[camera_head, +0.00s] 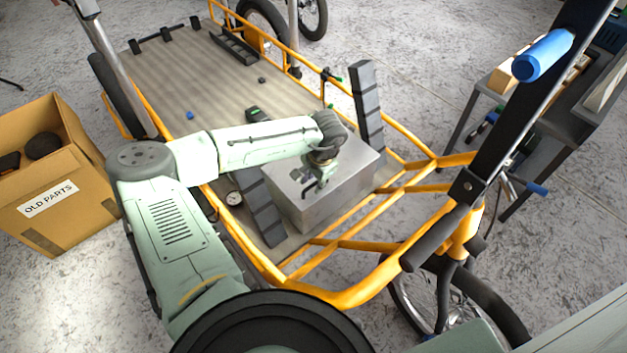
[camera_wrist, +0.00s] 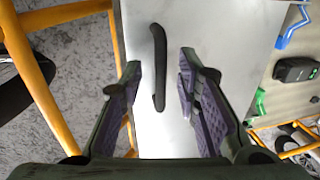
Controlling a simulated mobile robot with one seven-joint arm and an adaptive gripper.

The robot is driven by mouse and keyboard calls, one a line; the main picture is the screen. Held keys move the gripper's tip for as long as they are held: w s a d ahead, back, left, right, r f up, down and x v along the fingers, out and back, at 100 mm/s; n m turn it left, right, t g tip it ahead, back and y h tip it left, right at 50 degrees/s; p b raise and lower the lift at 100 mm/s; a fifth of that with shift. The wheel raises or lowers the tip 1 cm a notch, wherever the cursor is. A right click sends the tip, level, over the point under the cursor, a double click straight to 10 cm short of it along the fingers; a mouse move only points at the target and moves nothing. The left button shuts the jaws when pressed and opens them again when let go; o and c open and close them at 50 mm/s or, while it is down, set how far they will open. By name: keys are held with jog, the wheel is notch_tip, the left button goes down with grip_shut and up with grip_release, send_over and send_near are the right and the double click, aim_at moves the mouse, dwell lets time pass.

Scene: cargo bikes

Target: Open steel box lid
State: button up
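The steel box (camera_head: 350,190) stands on the cargo bike's bed, and its lid looks closed. In the wrist view its pale lid (camera_wrist: 205,35) fills the middle, with a dark, slim, bent-ended handle (camera_wrist: 159,68) on it. My gripper (camera_head: 318,185) is over the box top in the head view and hides part of it. In the wrist view my gripper (camera_wrist: 160,75) is open, with one finger on each side of the handle and a visible gap to both. I cannot tell how far the fingertips are above the lid.
The orange bike frame (camera_head: 345,296) runs round the box. Dark ribbed blocks stand left (camera_head: 262,212) and right (camera_head: 368,108) of it. A cardboard box (camera_head: 92,190) marked OLD PARTS is at left. A workbench (camera_head: 560,110) is at right. The far bed (camera_head: 205,80) is mostly clear.

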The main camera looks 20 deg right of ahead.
jog(key=shift+f, duration=0.1)
jog(key=shift+c, duration=0.5)
grip_shut()
dwell(0.4)
